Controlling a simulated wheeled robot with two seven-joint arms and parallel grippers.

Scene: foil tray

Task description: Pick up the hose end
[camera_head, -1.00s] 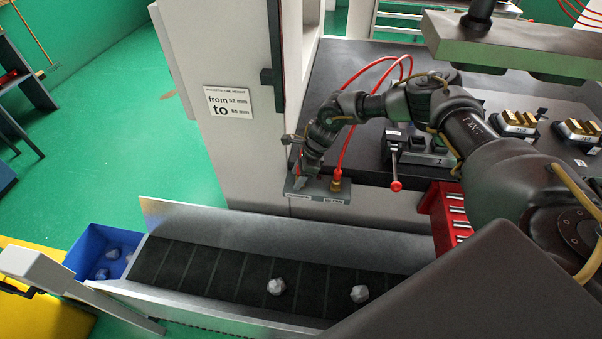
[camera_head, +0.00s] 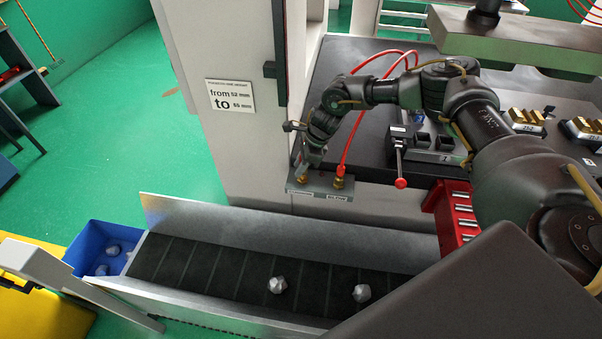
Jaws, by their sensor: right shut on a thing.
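My right gripper (camera_head: 305,168) points down over the left port of a grey connector block (camera_head: 320,190) at the front edge of the dark machine table. It is shut on the hose end, which is mostly hidden by the fingers. A brass fitting (camera_head: 302,180) shows just under the fingertips, on the left port. A red hose (camera_head: 374,58) arcs behind my right forearm towards the gripper. A second red hose (camera_head: 351,140) runs down to a brass fitting (camera_head: 339,182) on the right port. My left gripper is out of view.
A dark conveyor (camera_head: 225,270) with grey lumps (camera_head: 278,285) runs below the block to a blue bin (camera_head: 85,240). A lever with a red knob (camera_head: 401,183) and a red rack (camera_head: 455,212) stand to the right. A pale machine column (camera_head: 215,60) rises to the left.

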